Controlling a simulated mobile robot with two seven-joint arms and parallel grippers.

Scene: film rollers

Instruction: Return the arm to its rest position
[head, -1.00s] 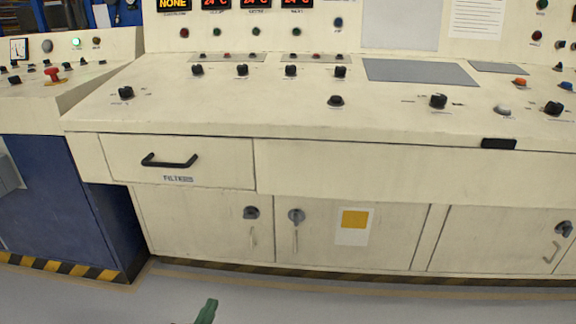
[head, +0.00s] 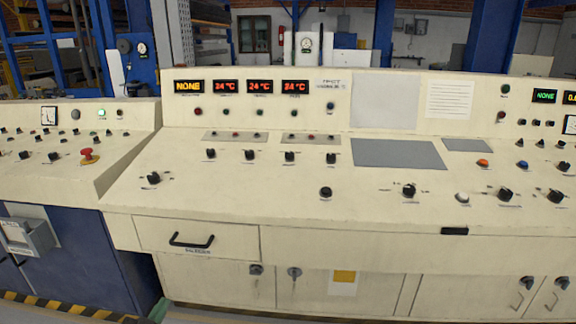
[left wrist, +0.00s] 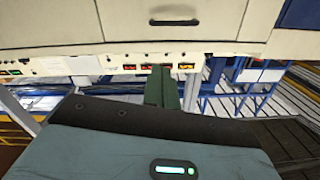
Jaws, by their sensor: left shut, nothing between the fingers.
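My left gripper (head: 159,309) shows only as a small green tip at the bottom edge of the head view, in front of the blue side cabinet and the lower doors. In the left wrist view its green fingers (left wrist: 162,87) are together, with nothing between them. The wrist view looks at the console upside down, with the drawer handle (left wrist: 174,22) above the fingers. The gripper appears clear of the console. My right gripper is in neither view.
The cream control console (head: 340,210) spans the view, with a shut drawer (head: 197,237) and shut lower doors. A red mushroom button (head: 89,156) sits on the left panel. A grey box (head: 28,236) sticks out from the blue cabinet (head: 80,262).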

